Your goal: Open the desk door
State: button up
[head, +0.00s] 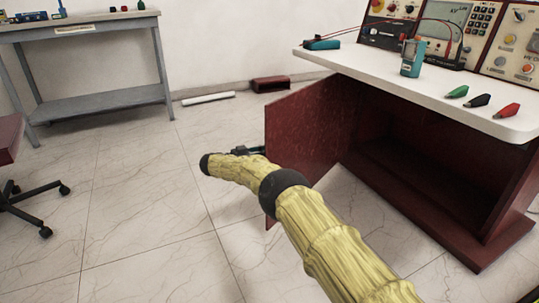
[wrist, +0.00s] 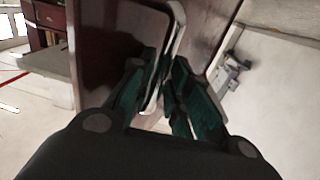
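The desk door (head: 310,125) is a dark red panel standing swung out from the desk (head: 440,95), at a wide angle to its front. In the wrist view the door (wrist: 110,50) fills the upper middle, with a silver bar handle (wrist: 176,35) on it. My gripper (wrist: 164,75) has its dark green fingers close together on either side of the handle and looks shut on it. In the head view my gripper (head: 248,151) is at the door's outer face, mostly hidden behind my yellow-sleeved arm.
The desk's cabinet interior (head: 405,150) is open to view and looks empty. Instruments (head: 445,30) and coloured clips (head: 480,100) sit on the desktop. A grey table (head: 95,95) and a chair (head: 30,190) stand at left. The tiled floor between is clear.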

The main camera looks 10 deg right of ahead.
jog(key=shift+a+f, duration=0.1)
jog(key=shift+a, duration=0.2)
jog(key=shift+s+a, duration=0.15)
jog(key=v, duration=0.7)
jog(key=shift+a, duration=0.15)
